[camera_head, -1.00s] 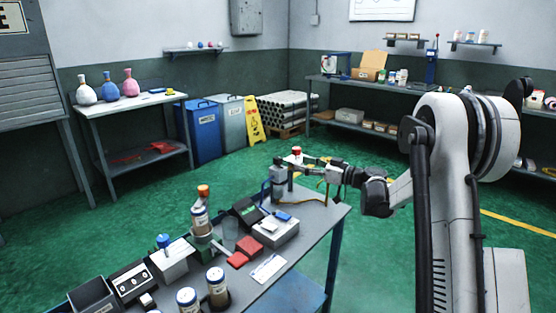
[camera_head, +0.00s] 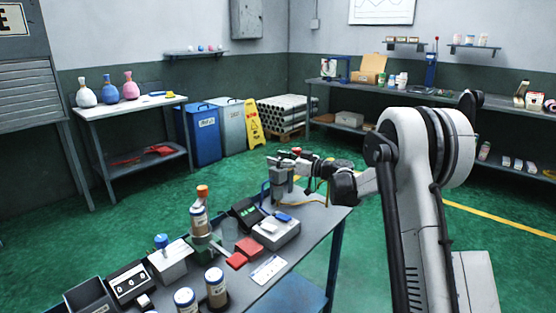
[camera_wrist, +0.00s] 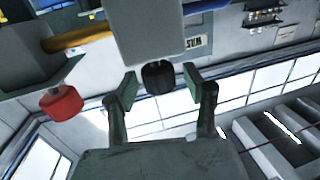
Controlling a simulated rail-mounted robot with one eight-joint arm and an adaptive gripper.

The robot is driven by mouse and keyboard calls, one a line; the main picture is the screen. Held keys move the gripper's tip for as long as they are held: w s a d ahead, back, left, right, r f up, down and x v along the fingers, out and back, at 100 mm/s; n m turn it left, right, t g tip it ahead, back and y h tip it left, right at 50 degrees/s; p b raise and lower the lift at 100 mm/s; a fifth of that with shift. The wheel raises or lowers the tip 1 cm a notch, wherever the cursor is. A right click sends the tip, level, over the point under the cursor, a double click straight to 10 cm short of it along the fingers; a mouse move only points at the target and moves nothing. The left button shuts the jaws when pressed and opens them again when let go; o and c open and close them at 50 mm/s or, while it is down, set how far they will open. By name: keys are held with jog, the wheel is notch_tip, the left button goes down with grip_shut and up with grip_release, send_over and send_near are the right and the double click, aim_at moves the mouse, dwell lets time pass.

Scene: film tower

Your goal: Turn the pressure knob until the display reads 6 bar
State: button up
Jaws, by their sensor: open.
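A grey block-shaped unit (camera_head: 279,183) stands at the far right end of the workbench (camera_head: 318,211). In the wrist view, a black ribbed knob (camera_wrist: 158,77) sticks out of its pale grey body (camera_wrist: 152,30). My gripper (camera_wrist: 160,84) is open, with one finger on each side of the knob and a visible gap to each. A red knob (camera_wrist: 62,103) is to the left, outside the fingers. In the head view my gripper (camera_head: 282,160) is at the top of the unit and hides part of it. I cannot read any pressure value.
A dark device with a small screen (camera_head: 245,212), a grey box with a blue part (camera_head: 276,233), red blocks (camera_head: 248,246) and bottles (camera_head: 215,284) crowd the bench left of the unit. A yellow cable (camera_head: 312,200) lies near its right side. Green floor (camera_head: 400,240) is open beyond.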

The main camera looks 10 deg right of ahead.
grip_shut()
jog(key=shift+m+t+h, duration=0.3)
jog(key=shift+t, duration=0.1)
jog(key=m+t+h, duration=0.1)
jog(key=h, duration=0.1)
jog(key=m+t+h, duration=0.2)
jog(key=shift+s+a+h, duration=0.1)
jog(key=shift+a+h, duration=0.05)
jog(key=shift+h, duration=0.15)
jog(key=m+t+h, duration=0.1)
jog(key=m+h, duration=0.1)
jog(key=h, duration=0.1)
jog(key=m+t+h+b, duration=0.1)
jog(key=m+h, duration=0.2)
jog(key=h, duration=0.1)
jog(key=shift+h, duration=0.3)
jog(key=shift+m+h, duration=0.3)
jog(key=shift+m, duration=0.2)
grip_release()
